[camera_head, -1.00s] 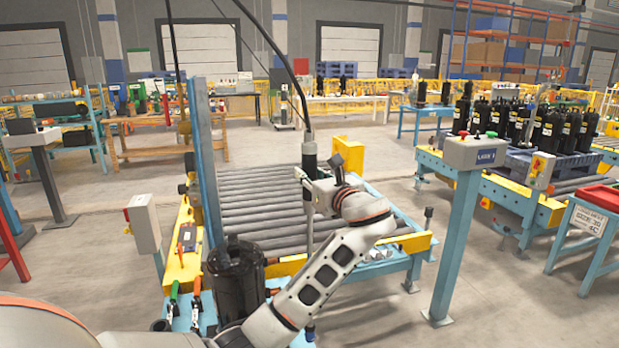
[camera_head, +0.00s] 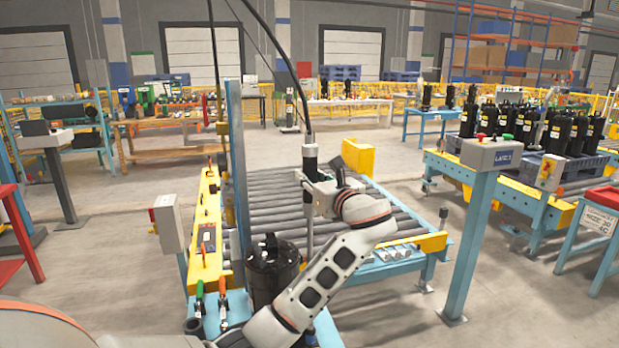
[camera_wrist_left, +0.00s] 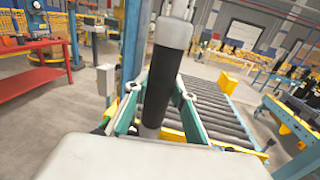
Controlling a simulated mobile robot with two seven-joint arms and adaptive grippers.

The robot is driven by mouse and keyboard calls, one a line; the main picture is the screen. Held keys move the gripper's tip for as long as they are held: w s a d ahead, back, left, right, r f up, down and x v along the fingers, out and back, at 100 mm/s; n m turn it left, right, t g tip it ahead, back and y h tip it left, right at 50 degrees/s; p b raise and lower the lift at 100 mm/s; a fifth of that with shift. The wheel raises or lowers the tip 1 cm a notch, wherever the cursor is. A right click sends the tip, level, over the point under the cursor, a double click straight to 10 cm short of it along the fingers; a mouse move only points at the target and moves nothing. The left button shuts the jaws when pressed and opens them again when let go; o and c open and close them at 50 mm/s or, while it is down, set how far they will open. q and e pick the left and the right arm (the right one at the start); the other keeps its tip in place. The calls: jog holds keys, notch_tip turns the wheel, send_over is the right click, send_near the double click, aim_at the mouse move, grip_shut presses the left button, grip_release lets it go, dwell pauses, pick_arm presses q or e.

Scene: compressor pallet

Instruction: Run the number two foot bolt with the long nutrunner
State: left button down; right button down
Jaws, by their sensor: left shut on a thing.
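The long nutrunner (camera_head: 310,158) hangs upright in the head view, with a black body, a cable rising from its top and a thin grey shaft pointing down. My left gripper (camera_head: 318,190) is shut around it. In the left wrist view the black body of the nutrunner (camera_wrist_left: 160,85) stands between the teal fingers of my left gripper (camera_wrist_left: 156,104). A black compressor (camera_head: 273,268) stands on the blue and yellow station, left of the shaft and partly behind my forearm. Its feet and the number two bolt cannot be made out. My right gripper is out of view.
A blue post (camera_head: 238,170) rises behind the compressor. The roller conveyor (camera_head: 280,195) lies beyond the nutrunner. A control pedestal (camera_head: 470,235) stands to the right, with a loaded blue pallet (camera_head: 540,168) behind it. Orange- and green-handled tools (camera_head: 222,290) sit left of the compressor.

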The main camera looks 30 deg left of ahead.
pick_arm(q)
jog(key=shift+d, duration=0.1)
dwell(0.5)
jog(key=shift+f, duration=4.25)
dwell(0.7)
jog(key=shift+r, duration=0.1)
dwell(0.9)
jog(key=shift+r, duration=2.6)
